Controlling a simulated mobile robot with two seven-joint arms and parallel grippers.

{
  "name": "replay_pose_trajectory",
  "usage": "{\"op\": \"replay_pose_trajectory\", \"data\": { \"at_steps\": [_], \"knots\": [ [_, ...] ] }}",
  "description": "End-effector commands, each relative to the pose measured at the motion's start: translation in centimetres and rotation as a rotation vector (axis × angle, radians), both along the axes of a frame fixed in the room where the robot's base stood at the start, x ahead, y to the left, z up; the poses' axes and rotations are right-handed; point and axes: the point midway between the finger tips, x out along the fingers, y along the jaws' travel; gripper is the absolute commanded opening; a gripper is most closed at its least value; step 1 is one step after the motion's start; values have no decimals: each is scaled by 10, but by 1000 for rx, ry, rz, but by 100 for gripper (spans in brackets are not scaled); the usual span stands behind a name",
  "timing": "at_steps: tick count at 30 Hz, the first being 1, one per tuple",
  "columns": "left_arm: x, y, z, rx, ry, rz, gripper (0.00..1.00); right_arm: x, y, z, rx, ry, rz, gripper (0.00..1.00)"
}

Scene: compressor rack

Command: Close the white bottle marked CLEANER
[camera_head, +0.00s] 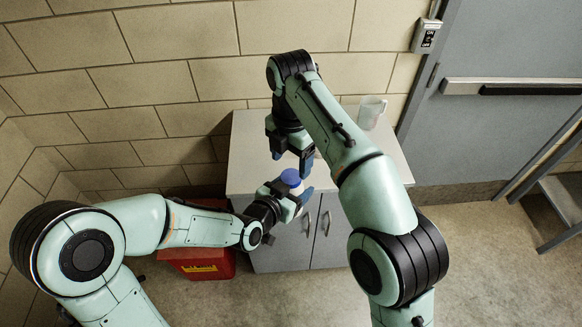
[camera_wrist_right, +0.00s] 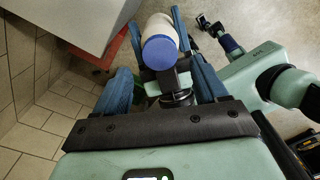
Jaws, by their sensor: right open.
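The white bottle (camera_head: 297,190) has a blue cap (camera_head: 291,177) and is held in front of the cabinet's front edge. Its label cannot be read. My left gripper (camera_head: 290,194) is closed around the bottle's body from the left. My right gripper (camera_head: 291,160) is open and points down, just above the cap. In the right wrist view the blue cap (camera_wrist_right: 160,52) and the white bottle (camera_wrist_right: 161,27) show beyond and between the two blue fingers, nearer the right finger. Whether the cap is fully seated on the bottle cannot be told.
A grey cabinet (camera_head: 247,150) with two doors stands against the tiled wall. A translucent jug (camera_head: 370,112) stands at its back right. A red bin (camera_head: 203,264) is on the floor at the left. A grey door (camera_head: 500,125) and a metal step frame (camera_head: 562,195) are at the right.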

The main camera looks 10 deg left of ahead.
Motion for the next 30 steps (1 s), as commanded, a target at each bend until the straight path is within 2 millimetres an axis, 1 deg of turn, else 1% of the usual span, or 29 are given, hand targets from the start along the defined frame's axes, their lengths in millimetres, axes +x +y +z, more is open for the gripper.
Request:
{"op": "replay_pose_trajectory", "data": {
  "at_steps": [1,3,9,13,21,22,23,24,27,30],
  "knots": [
    [0,0,0,0,-1,0,0,-1,0,-9,-4,3,2,72],
    [0,0,0,0,-1,0,0,-1,0,-19,-4,3,1,72],
    [0,0,0,0,-1,0,0,0,0,-41,-1,2,0,72],
    [0,0,0,0,-1,0,0,0,0,-47,-1,1,0,72],
    [0,0,0,0,-1,0,0,0,0,-48,0,0,0,72],
    [0,0,0,0,-1,0,0,0,0,-48,0,0,0,65],
    [0,0,0,0,-1,0,0,0,0,-48,0,0,0,56],
    [0,0,0,0,-1,0,0,0,0,-48,0,0,0,43],
    [0,0,0,0,-1,0,0,0,0,-48,0,0,0,14],
    [0,0,0,0,-1,0,0,0,0,-48,0,0,0,14]
  ]
}}
